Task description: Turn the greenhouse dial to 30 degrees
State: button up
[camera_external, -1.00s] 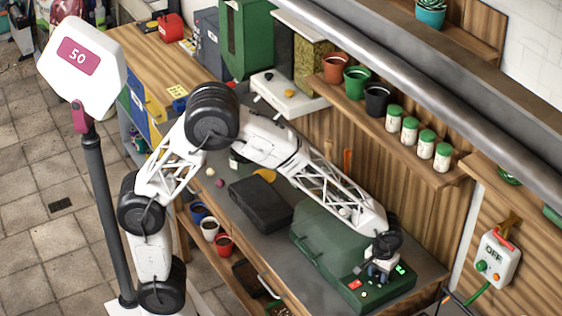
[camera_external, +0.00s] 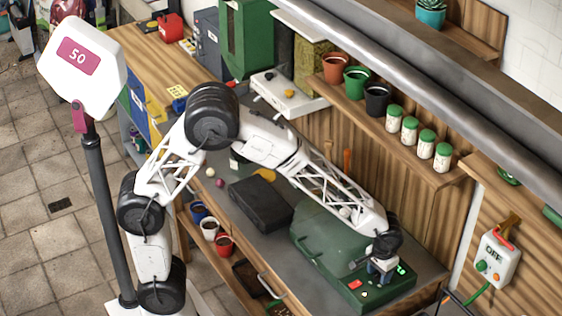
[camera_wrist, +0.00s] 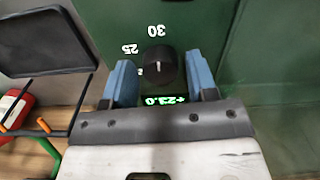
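The greenhouse dial (camera_wrist: 160,66) is a round black knob with a pale pointer line, on a green panel in the wrist view. Inverted white marks "30" and "25" stand around it. A small green lit display (camera_wrist: 165,100) shows inverted digits that look like 23.0. My gripper (camera_wrist: 158,62) is open, its blue fingers on either side of the knob with a narrow gap visible at each side. In the external view, my gripper (camera_external: 382,272) is low over the front right of the green greenhouse box (camera_external: 325,240); the knob is hidden there.
A black case (camera_external: 261,204) lies left of the green box on the bench. A shelf above holds pots and several green-lidded jars (camera_external: 410,129). A switch box marked OFF (camera_external: 497,257) hangs at right.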

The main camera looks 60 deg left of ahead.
aim_at(379, 274)
jog(key=shift+o, duration=0.6)
jog(key=shift+r, duration=3.9)
jog(key=shift+m, duration=0.5)
jog(key=shift+f, duration=0.15)
jog(key=shift+f, duration=3.8)
